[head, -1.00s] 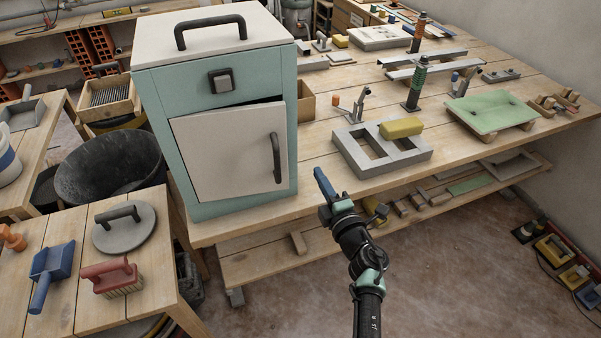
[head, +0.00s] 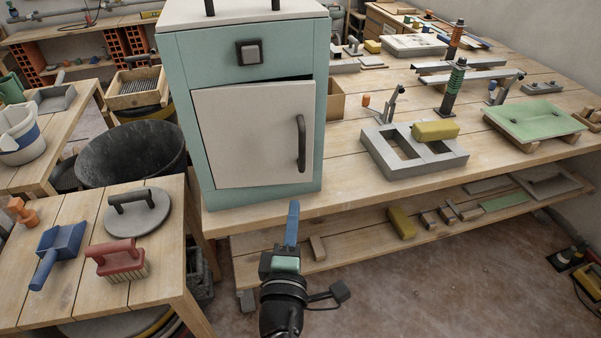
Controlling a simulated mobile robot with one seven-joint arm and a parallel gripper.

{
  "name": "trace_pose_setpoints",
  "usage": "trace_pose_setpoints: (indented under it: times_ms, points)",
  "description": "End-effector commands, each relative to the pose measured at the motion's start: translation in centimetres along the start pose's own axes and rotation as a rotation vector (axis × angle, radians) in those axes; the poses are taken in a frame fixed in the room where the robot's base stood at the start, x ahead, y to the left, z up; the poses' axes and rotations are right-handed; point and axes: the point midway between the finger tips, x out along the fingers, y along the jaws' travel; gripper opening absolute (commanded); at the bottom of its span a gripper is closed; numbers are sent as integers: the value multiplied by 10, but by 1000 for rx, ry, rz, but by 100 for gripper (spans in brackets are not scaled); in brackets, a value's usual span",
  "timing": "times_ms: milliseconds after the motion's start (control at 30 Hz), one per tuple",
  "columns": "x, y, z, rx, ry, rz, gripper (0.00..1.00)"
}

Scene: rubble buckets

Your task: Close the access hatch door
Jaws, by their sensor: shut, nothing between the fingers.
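The access hatch door (head: 250,140) is a white panel on the front of a pale green cabinet (head: 192,100) standing on the wooden bench. A dark upright handle (head: 301,143) is on the door's right side. A thin dark gap shows along the door's top edge, so it looks slightly ajar. My gripper (head: 293,212), with blue fingers, is shut and empty. In the picture it is below the door's lower right part, in front of the bench edge, apart from the door.
A grey block frame (head: 385,160) with a yellow sponge (head: 436,130) lies on the bench to the right. A lower table (head: 75,290) at left holds a red brush (head: 117,260), a blue tool and a round lidded disc.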

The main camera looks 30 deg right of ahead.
Motion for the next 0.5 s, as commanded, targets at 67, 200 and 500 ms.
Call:
trace_pose_setpoints:
  times_ms: [67,200,500]
  points:
    - [-1,0,-1,4,-4,-5,0]
    - [12,2,-1,4,-7,-5,0]
    - [68,2,0,4,-8,-4,0]
